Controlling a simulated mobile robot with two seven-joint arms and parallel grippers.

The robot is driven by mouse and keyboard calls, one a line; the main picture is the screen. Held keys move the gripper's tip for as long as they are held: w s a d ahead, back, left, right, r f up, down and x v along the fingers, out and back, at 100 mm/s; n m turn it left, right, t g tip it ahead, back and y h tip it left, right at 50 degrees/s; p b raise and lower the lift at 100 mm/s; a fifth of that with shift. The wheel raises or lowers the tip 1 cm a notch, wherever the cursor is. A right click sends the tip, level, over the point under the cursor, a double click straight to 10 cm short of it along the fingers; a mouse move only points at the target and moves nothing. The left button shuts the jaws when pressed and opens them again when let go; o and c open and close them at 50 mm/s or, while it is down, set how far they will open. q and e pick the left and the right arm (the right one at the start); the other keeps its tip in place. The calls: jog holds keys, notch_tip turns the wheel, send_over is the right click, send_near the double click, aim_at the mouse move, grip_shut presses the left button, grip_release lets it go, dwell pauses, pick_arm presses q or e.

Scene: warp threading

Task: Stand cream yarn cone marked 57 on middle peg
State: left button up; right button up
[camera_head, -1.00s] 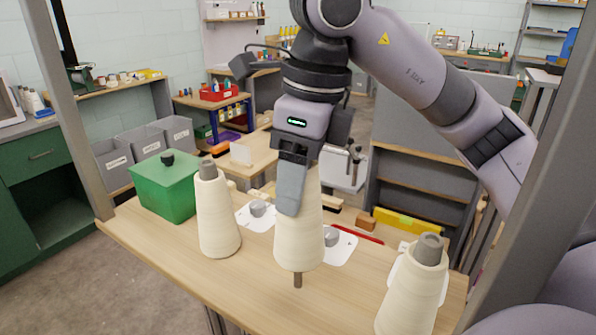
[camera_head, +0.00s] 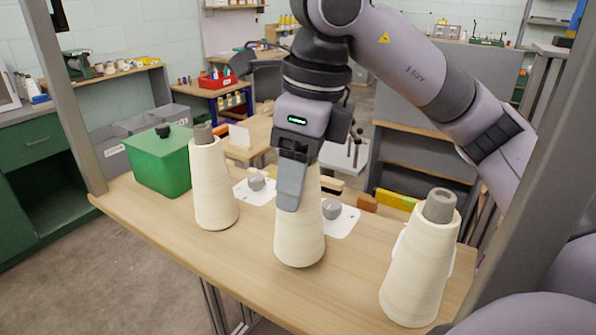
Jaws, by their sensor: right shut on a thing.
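My right gripper (camera_head: 293,180) points down and is shut on the upper part of a cream yarn cone (camera_head: 300,236) at the middle of the bench. This cone is upright, and its base looks to be at the bench top. The middle peg is hidden, apparently inside the cone. No 57 mark can be read on it. One cream cone (camera_head: 213,190) with a grey tip stands to the left. Another cream cone (camera_head: 418,268) stands at the front right. My left gripper is not in view.
The wooden bench (camera_head: 250,275) is clear between the cones. A green box (camera_head: 160,165) stands at the back left. White plates with grey knobs (camera_head: 331,209) lie behind the cones. Grey frame posts (camera_head: 515,200) rise at both sides.

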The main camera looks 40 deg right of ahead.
jog(key=shift+f+b, duration=0.65)
dwell(0.3)
jog(key=o, duration=1.3)
jog(key=shift+o, duration=0.2)
jog(key=shift+r, duration=0.1)
jog(key=shift+s+d+r+p, duration=0.15)
jog(key=shift+r+p, duration=0.2)
jog(key=shift+r, duration=0.8)
jog(key=shift+s+d+r+p, duration=0.15)
jog(key=shift+r+p, duration=0.25)
jog(key=shift+r, duration=0.8)
jog(key=shift+s+r+p, duration=0.15)
jog(key=shift+r+p, duration=0.2)
jog(key=shift+r, duration=0.8)
